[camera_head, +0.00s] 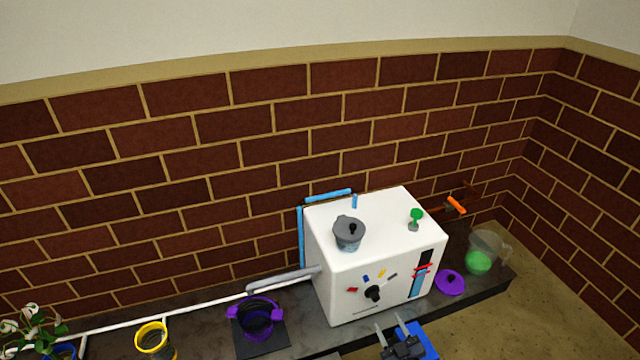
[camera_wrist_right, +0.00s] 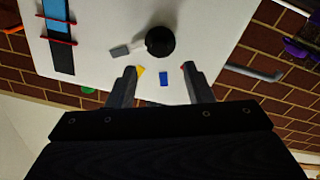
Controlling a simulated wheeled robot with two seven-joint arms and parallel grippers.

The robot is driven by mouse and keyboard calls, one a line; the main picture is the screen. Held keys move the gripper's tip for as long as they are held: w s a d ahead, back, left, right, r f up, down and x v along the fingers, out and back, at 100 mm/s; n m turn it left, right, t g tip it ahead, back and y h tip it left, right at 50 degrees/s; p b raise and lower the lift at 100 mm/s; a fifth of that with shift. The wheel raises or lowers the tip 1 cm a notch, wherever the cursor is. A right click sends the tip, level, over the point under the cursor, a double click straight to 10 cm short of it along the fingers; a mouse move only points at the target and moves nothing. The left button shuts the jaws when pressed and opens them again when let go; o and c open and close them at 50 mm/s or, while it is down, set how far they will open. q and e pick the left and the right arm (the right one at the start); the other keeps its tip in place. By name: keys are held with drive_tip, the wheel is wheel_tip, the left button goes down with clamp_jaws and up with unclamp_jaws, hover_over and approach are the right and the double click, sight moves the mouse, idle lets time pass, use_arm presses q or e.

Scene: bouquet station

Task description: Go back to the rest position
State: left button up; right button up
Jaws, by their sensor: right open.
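My right gripper (camera_head: 391,329) is at the bottom of the head view, in front of the white box-shaped machine (camera_head: 340,290). Its two fingers are apart with nothing between them. In the right wrist view the open fingers of the right gripper (camera_wrist_right: 159,75) point toward the machine's front face (camera_wrist_right: 110,70). The black knob (camera_wrist_right: 160,41) with its grey pointer is just beyond the fingertips, apart from them. Yellow and blue marks show between the fingers. My left gripper is in neither view.
The dark counter (camera_head: 210,335) runs along the brick wall. A purple pot (camera_head: 259,322), a yellow-rimmed container (camera_head: 152,338) and a plant (camera_head: 30,325) stand left of the machine. A purple lid (camera_head: 450,283) and a clear jug (camera_head: 487,246) with something green are at right. A grey pot (camera_head: 348,236) sits on top.

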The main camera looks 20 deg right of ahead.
drive_tip(key=s+a+r+m+g+y, duration=0.2)
drive_tip(key=a+r+m+g+y, duration=0.25)
drive_tip(key=r+m, duration=0.5)
drive_tip(key=s+a+r+m+g+y, duration=0.1)
drive_tip(key=a+r+m+g+y, duration=0.4)
drive_tip(key=m, duration=0.8)
drive_tip(key=s+a+r+m+g+y, duration=0.25)
drive_tip(key=a+r+m+g, duration=0.2)
drive_tip(key=r+m, duration=0.55)
drive_tip(key=s+d+r+n+t+h, duration=0.1)
drive_tip(key=s+r+n+h, duration=0.5)
drive_tip(key=n, duration=0.7)
drive_tip(key=s+d+r+n+h, duration=0.1)
drive_tip(key=s+r+n+h, duration=0.2)
drive_tip(key=s+r+n, duration=0.55)
wheel_tip(320, 180, up, 35)
drive_tip(key=n+p, duration=0.4)
drive_tip(key=p, duration=3.4)
drive_tip(key=shift+s+n, duration=0.3)
